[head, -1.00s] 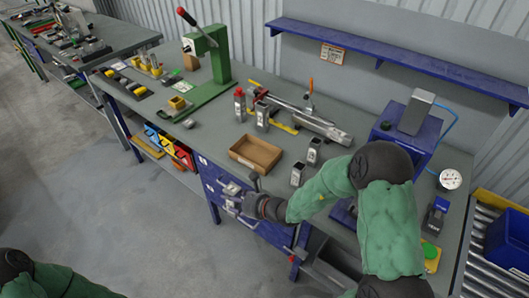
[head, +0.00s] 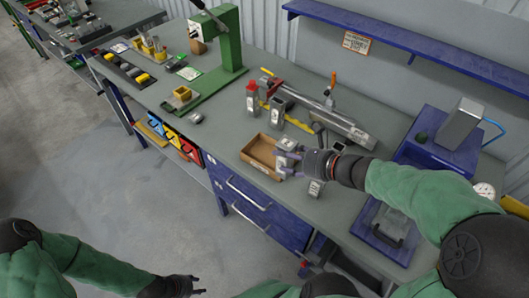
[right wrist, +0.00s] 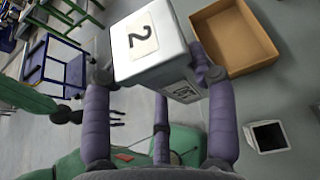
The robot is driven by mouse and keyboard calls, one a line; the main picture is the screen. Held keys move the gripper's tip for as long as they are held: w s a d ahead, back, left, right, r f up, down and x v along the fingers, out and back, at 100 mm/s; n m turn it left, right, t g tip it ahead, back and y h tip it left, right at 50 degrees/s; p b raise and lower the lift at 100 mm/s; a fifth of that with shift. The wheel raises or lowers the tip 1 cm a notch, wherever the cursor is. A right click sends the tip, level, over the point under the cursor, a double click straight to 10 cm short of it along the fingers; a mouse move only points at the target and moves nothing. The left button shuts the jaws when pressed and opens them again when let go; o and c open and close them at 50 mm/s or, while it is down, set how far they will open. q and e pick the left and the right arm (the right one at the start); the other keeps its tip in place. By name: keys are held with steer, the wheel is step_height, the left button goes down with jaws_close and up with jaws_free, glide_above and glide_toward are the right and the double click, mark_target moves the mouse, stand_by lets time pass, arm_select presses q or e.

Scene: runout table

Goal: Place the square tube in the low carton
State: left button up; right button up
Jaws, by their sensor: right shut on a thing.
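The square tube (right wrist: 155,45), a pale grey block with a "2" label, is between the fingers of my right gripper (right wrist: 170,80). In the head view my right gripper (head: 288,160) is at the right edge of the low carton, with the tube (head: 290,144) partly hidden by the fingers. The low carton (head: 250,165) is an open brown tray, empty where visible; the right wrist view shows it (right wrist: 250,66) beside and beyond the tube. Whether the tube touches it I cannot tell. My left gripper (head: 195,285) is open and empty, low over the floor.
Another square tube (head: 316,188) stands on the table near my right wrist, also in the wrist view (right wrist: 268,136). A green press (head: 228,45) stands at the back left.

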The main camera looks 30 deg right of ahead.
steer(key=shift+s+d+r, duration=0.1)
steer(key=shift+d, duration=0.05)
steer(key=w+d+f+b, duration=0.2)
steer(key=w+f+b, duration=0.1)
steer(key=w+f, duration=0.3)
steer(key=w+d+f+b, duration=0.3)
steer(key=w+f, duration=0.3)
steer(key=w, duration=0.1)
steer(key=shift+f, duration=0.4)
steer(key=shift+a, duration=0.1)
steer(key=shift+f, duration=0.2)
steer(key=o, duration=1.3)
steer(key=shift+c, duration=0.2)
